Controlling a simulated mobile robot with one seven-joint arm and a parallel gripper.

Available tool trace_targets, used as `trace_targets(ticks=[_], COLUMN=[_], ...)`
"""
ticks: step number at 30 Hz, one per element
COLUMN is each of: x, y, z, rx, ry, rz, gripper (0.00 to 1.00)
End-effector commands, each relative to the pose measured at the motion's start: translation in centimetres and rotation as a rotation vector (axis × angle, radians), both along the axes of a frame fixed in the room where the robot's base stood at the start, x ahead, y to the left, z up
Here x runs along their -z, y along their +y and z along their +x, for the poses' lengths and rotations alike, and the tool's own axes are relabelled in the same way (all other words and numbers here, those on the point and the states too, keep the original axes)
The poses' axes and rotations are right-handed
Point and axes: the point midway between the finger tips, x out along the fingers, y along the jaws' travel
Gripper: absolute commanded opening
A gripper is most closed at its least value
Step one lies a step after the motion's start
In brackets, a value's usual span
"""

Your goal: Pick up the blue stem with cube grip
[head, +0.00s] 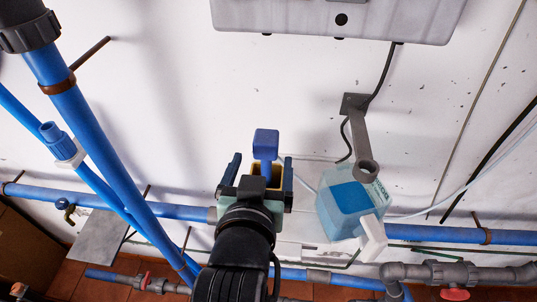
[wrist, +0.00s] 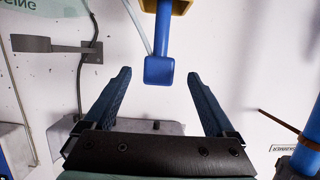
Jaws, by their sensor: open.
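The blue stem with cube grip (head: 265,144) rises from a yellow holder (head: 275,177) in the middle of the head view. In the wrist view the stem comes down from the yellow holder (wrist: 180,5) at the top edge, and its cube end (wrist: 159,70) points toward me. My gripper (head: 261,160) is open, with a dark blue finger on either side of the stem. In the wrist view the cube lies between the fingertips of my gripper (wrist: 159,75), with a visible gap on both sides. The stem's lower end is hidden in the holder.
A clear container with blue liquid (head: 350,198) is right of my gripper. A grey bracket with a ring (head: 362,140) is above it; the bracket (wrist: 45,44) also shows in the wrist view. Blue pipes (head: 95,130) run at the left. A grey box (head: 340,18) is at the top.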

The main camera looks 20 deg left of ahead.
Motion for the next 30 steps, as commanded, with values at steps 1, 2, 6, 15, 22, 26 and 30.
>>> trace_targets(ticks=[1, 2, 6, 15, 22, 26, 30], x=[-0.1, 0.1, 0.7, 1.0, 1.7, 2.1, 2.3], y=[0.3, 0.4, 0.9, 1.3, 2.0, 2.3, 2.3], z=[0.9, 1.3, 2.9, 4.6, 7.4, 8.3, 8.6], rx=[0.000, 0.000, -0.001, 0.000, 0.000, 0.001, 0.000], ry=[0.001, 0.001, 0.000, 0.000, 0.000, -0.002, -0.003], rz=[0.000, 0.000, 0.000, -0.001, -0.001, -0.001, 0.001], gripper=[0.90, 0.90, 0.90, 0.90, 0.90, 0.90, 0.90])
